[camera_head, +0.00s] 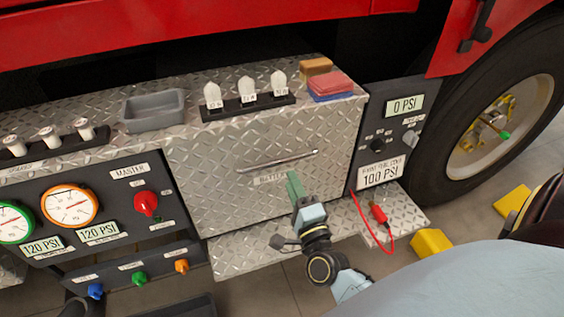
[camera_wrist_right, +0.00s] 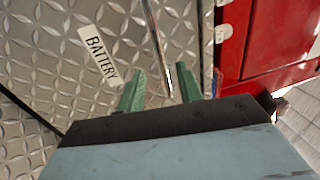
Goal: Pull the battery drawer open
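The battery drawer (camera_head: 215,190) has a diamond-plate metal front that looks flush with its cabinet. Its slim bar handle (camera_head: 277,160) runs across the front above a label reading BATTERY. My right gripper (camera_head: 294,184) has green fingers and is just below the handle, covering part of the label. In the right wrist view the gripper (camera_wrist_right: 160,90) is open, and the handle (camera_wrist_right: 155,40) runs into the gap between its fingers. I cannot tell whether a finger touches it. The BATTERY label (camera_wrist_right: 97,55) lies to the left of the handle. My left gripper is not in view.
On the cabinet top are a grey tray (camera_head: 153,109), a row of white switches (camera_head: 248,98) and red and blue folded cloths (camera_head: 331,85). A gauge panel (camera_head: 110,210) is at the left. A red clamp cable (camera_head: 379,214) and step plate (camera_head: 235,255) are below.

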